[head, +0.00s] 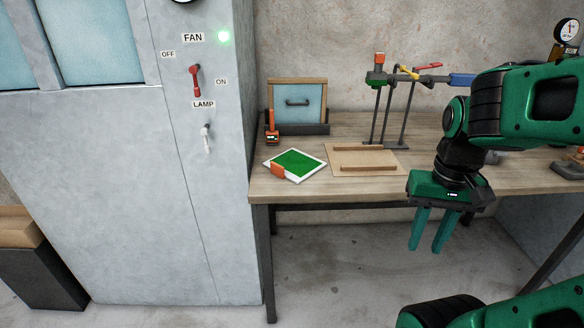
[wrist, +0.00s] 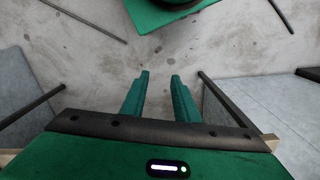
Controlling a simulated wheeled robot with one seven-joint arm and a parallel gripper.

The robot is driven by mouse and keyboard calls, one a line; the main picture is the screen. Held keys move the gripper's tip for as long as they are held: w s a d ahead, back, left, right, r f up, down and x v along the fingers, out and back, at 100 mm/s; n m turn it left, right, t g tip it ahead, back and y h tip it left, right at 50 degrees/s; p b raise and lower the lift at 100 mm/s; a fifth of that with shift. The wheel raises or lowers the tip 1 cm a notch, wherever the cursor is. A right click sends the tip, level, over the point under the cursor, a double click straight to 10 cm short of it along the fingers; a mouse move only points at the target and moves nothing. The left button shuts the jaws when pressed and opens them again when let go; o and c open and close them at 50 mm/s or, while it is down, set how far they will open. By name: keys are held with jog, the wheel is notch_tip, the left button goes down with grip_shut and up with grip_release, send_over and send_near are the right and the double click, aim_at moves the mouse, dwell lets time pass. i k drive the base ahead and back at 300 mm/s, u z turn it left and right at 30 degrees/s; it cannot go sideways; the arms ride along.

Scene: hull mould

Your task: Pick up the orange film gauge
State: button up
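Two small orange things are on the workbench in the head view, and I cannot tell for sure which is the film gauge. One is an orange piece (head: 278,170) at the front left edge of a white-rimmed green panel (head: 297,163). The other is an upright orange and black item (head: 271,130) by the left end of a dark rack. My gripper (head: 430,247) points down in front of the bench's front edge, well to the right of both. In the wrist view its fingers (wrist: 158,80) are apart with only floor between them.
The wooden workbench (head: 340,190) carries a blue framed panel (head: 298,102) in the rack, a board with wooden strips (head: 366,160), and a stand with clamps (head: 390,105). A grey cabinet (head: 200,240) with FAN and LAMP switches stands left. Floor before the bench is clear.

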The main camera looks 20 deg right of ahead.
aim_at(272, 136)
jog(key=u, duration=0.15)
jog(key=i, duration=1.45)
